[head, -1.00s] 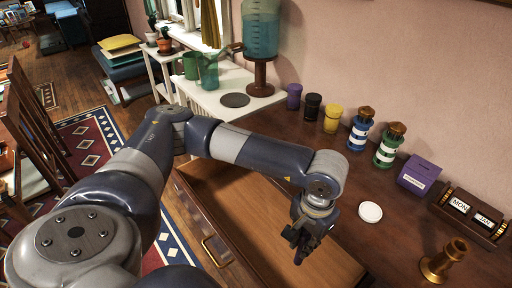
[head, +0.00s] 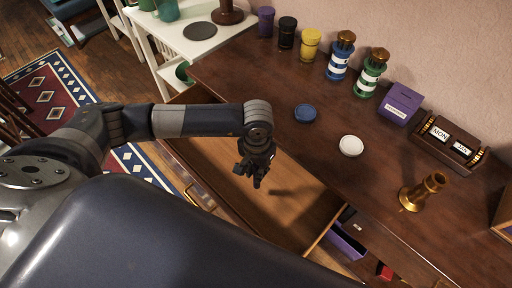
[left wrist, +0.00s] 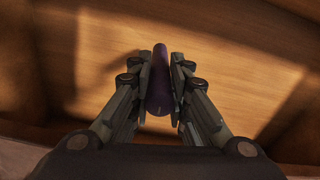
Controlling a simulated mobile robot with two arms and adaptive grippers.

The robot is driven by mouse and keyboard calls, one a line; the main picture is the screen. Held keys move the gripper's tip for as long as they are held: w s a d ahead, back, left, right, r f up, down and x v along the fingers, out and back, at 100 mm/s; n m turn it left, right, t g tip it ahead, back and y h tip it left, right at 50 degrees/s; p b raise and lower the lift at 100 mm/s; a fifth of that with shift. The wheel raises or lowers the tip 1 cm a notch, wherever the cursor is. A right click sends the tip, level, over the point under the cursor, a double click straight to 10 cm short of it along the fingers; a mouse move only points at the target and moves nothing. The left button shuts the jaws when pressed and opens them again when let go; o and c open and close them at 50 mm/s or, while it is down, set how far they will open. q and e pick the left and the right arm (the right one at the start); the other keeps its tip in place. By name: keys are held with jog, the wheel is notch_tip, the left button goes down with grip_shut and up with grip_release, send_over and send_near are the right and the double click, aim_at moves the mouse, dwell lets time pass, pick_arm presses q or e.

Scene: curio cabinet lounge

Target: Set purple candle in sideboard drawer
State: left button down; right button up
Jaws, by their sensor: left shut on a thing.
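My left gripper (head: 257,182) is over the open sideboard drawer (head: 215,150), a long drawer with a bare light-wood floor. In the left wrist view the gripper (left wrist: 160,95) is shut on the slim dark purple candle (left wrist: 160,75), which lies lengthwise between the fingers. Behind the candle is the wooden drawer floor (left wrist: 230,70). In the head view the candle can hardly be told from the dark fingers. A shadow falls on the drawer floor right of the gripper; the exact height above it is hard to tell. My right gripper is not in view.
The sideboard top (head: 300,160) holds a blue disc (head: 305,113), a white disc (head: 351,146), a brass candlestick (head: 415,196), a purple box (head: 399,103), striped bottles and small jars. Another open compartment with a purple item (head: 347,241) lies right of the drawer.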

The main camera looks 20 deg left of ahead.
pick_arm(q)
jog(key=w+a+f+p, duration=0.2)
jog(key=w+a+f, duration=0.1)
jog(key=w, duration=0.5)
jog(key=shift+w+a+f+p, duration=0.2)
jog(key=shift+f+p, duration=0.15)
jog(key=shift+f, duration=0.35)
jog(key=shift+f, duration=0.15)
jog(key=c, duration=1.5)
grip_release()
